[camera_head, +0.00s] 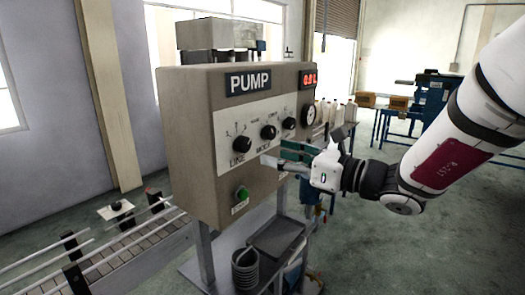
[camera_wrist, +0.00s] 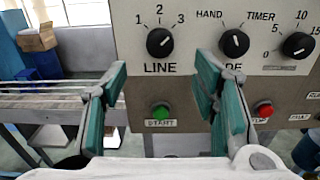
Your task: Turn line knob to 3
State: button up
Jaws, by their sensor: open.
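The black LINE knob (camera_wrist: 160,42) sits on the white plate of the pump panel, under the marks 1, 2 and 3. In the head view the knob (camera_head: 242,144) is at the left of the knob row. My gripper (camera_wrist: 163,76) is open and empty, its green-padded fingers spread apart. In the wrist view the knob shows above and between the fingertips. In the head view my gripper (camera_head: 276,155) is in front of the panel, right of and slightly below the knob, not around it.
The PUMP box (camera_head: 190,150) also bears a MODE knob (camera_head: 269,132), a timer knob (camera_wrist: 298,45), a green button (camera_wrist: 161,111) and a red button (camera_wrist: 263,108). A roller conveyor (camera_head: 130,250) runs at the left. A dark tray (camera_head: 275,238) lies below the box.

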jog(key=v, duration=0.3)
jog(key=shift+s+d, duration=0.3)
jog(key=s+a+f+n+g+h+b, duration=0.1)
jog(key=s+a+f+n+g+h, duration=0.2)
jog(key=s+n, duration=0.5)
jog(key=s+a+f+n+g+h+b, duration=0.1)
jog(key=s+f+n+g+h, duration=0.15)
jog(key=s+n+g, duration=0.4)
jog(key=s+d+f+n+t+h, duration=0.1)
jog(key=s+d+n+t+h, duration=0.1)
jog(key=d, duration=0.5)
jog(key=s+d+f+n+t+h, duration=0.1)
jog(key=s+d+n+h, duration=0.3)
jog(key=n, duration=0.5)
jog(key=d+t+h, duration=0.1)
jog(key=d+h, duration=0.1)
jog(key=d, duration=0.1)
jog(key=shift+s+h+b, duration=0.35)
jog(key=shift+s, duration=0.05)
